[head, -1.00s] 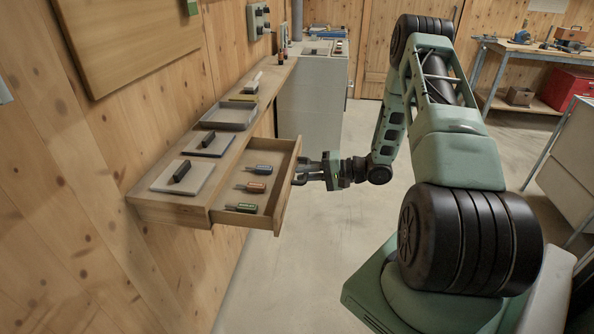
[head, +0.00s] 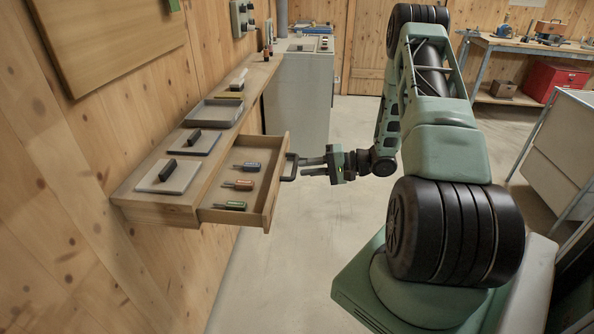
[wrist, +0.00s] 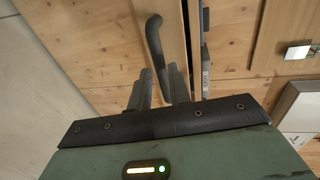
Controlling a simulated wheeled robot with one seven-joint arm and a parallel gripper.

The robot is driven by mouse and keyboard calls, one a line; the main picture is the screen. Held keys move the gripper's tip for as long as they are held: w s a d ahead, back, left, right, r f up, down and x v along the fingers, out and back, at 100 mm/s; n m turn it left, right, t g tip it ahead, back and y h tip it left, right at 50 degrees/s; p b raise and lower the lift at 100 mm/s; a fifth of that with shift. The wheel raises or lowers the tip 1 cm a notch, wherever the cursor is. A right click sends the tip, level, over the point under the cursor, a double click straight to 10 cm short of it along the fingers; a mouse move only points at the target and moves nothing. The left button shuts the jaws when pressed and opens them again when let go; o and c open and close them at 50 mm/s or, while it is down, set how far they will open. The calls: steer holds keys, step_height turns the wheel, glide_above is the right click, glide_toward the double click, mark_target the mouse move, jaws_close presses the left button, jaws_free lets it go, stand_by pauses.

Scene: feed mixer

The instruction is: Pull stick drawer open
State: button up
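The stick drawer (head: 263,212) stands pulled out from under the wooden shelf in the head view. Several small tools with blue, orange and green handles lie inside it. Its dark bar handle (head: 289,168) is on the front face, and it also shows in the wrist view (wrist: 154,40). My gripper (head: 303,167) is just to the right of the handle, with its fingers pointing at it.
The shelf (head: 150,207) carries two flat plates with black grips and a grey tray (head: 213,113). A grey cabinet (head: 300,105) stands beyond it. The floor to the right of the drawer is clear. A workbench and a red box (head: 555,80) are at the back right.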

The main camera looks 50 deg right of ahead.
steer(key=b+v, duration=0.1)
steer(key=v, duration=1.2)
